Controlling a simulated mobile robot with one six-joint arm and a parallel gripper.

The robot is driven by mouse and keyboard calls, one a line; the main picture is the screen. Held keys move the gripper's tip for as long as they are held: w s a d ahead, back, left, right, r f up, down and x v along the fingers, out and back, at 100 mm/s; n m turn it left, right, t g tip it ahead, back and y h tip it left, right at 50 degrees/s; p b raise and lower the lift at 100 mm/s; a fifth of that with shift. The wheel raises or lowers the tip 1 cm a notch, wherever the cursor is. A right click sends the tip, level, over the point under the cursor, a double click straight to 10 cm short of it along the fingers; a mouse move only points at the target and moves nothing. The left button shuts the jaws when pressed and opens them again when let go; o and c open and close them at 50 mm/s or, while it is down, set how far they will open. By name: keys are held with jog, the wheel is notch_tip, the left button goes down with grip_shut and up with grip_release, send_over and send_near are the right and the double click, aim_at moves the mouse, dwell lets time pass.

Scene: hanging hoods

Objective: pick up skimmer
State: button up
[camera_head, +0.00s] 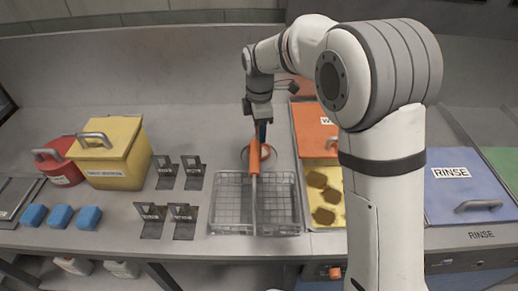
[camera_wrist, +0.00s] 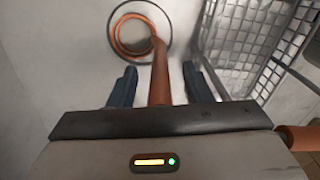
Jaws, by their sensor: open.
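The skimmer (camera_wrist: 160,72) has an orange handle and a round head with an orange ring and a thin dark hoop. In the wrist view its handle lies between the two blue fingers of my gripper (camera_wrist: 160,86), with gaps on both sides. The fingers are open. In the head view my gripper (camera_head: 262,131) points down at the back of the counter, left of the orange lid. There the skimmer is mostly hidden; part of its ring (camera_head: 243,154) shows beside another orange handle. I cannot tell the fingers' height relative to the skimmer's handle.
Wire baskets (camera_head: 231,219) stand just in front, with an orange-handled rod (camera_head: 254,188) rising close to my gripper. Right are an orange lid (camera_head: 313,130) and a blue RINSE lid (camera_head: 468,190). Left are dark brackets (camera_head: 166,180), a yellow bin (camera_head: 112,160) and blue blocks (camera_head: 60,217).

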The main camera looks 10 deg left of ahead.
jog(key=shift+c, duration=0.2)
grip_shut()
jog(key=shift+r, duration=0.1)
